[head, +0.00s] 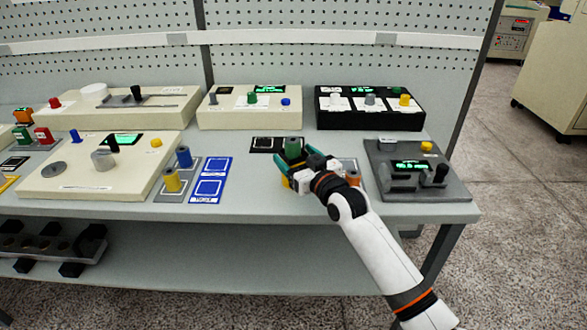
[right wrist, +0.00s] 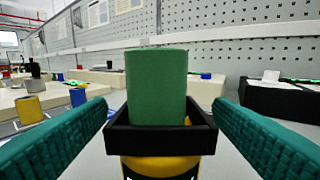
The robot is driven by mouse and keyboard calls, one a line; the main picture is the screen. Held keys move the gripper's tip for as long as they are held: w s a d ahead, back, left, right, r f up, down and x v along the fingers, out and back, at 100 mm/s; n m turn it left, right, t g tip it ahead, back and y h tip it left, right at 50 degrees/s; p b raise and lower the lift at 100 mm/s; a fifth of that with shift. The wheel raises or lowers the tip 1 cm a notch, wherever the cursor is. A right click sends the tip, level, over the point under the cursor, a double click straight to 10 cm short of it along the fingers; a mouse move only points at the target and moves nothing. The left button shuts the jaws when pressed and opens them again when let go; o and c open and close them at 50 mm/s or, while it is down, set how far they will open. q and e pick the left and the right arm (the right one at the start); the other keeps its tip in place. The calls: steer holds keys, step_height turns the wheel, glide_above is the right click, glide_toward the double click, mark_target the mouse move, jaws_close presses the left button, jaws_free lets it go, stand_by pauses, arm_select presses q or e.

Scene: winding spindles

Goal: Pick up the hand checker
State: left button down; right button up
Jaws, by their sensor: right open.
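A green upright cylinder (right wrist: 156,86) rises from a black square collar (right wrist: 160,138), with a yellow and black part (right wrist: 160,165) below it. I cannot tell for certain whether this is the hand checker; nothing is labelled so. The cylinder also shows in the head view (head: 293,148), partly hidden by my right gripper. My right gripper (head: 287,163) is open with its teal fingers on either side of it. In the right wrist view, gaps show between both fingers and the black collar. My left gripper is not in view.
A black box (head: 368,121) and a cream box (head: 248,119) stand behind. A pegboard (head: 350,20) closes the back.

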steer(key=shift+x, duration=0.9)
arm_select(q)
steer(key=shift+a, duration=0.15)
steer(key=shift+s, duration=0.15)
arm_select(e)
steer(key=c, duration=0.3)
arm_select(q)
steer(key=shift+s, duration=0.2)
arm_select(e)
steer(key=shift+r, duration=0.1)
steer(key=c, duration=1)
step_height(320, 180, up, 10)
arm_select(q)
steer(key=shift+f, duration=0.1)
